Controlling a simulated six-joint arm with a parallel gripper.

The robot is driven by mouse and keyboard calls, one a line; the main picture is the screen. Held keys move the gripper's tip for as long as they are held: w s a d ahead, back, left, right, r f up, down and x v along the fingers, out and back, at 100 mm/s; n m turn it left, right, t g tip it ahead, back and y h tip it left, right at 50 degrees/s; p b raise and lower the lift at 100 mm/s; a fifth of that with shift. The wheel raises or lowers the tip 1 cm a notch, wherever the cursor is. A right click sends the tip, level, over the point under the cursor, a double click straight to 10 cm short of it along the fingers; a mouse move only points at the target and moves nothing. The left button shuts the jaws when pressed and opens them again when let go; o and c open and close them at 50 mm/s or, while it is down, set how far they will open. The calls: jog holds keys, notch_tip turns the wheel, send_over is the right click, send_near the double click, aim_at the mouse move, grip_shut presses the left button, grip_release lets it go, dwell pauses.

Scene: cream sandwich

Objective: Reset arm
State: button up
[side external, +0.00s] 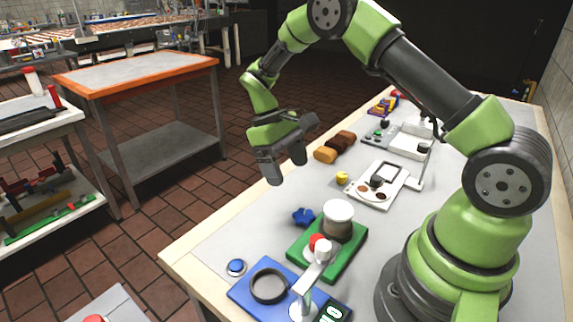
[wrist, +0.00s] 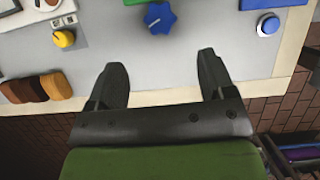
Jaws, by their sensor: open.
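My gripper (side external: 283,168) is raised above the far edge of the grey worktable (side external: 225,222) in the side view. In the wrist view, my gripper (wrist: 163,85) has its two dark fingers spread well apart with nothing between them. Bare table and the table's pale edge lie below the fingers. My green arm is bent, with the wrist held out over that edge.
A blue star-shaped knob (side external: 304,217), a green base (side external: 350,246) with a white-topped cylinder (side external: 338,212), and a blue base (side external: 245,292) with a dark ring stand nearby. Brown and tan blocks (side external: 335,147), a yellow knob (side external: 342,177) and white devices (side external: 385,185) lie farther along.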

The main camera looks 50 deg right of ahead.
jog(key=s+a+r+m+t, duration=0.1)
jog(key=s+a+r+t, duration=0.15)
jog(key=r, duration=0.55)
jog(key=s+a+r+m+t, duration=0.1)
jog(key=s+a+r+t, duration=0.15)
jog(key=r, duration=0.55)
jog(key=s+a+r+m+t+y, duration=0.1)
jog(key=s+r+t, duration=0.1)
jog(key=s, duration=0.4)
jog(key=s+a+r+m+t+y, duration=0.1)
jog(key=s+r+t, duration=0.1)
jog(key=s+t, duration=0.2)
jog(key=s, duration=0.2)
jog(key=shift+s+r+t, duration=0.35)
jog(key=shift+s+t, duration=0.05)
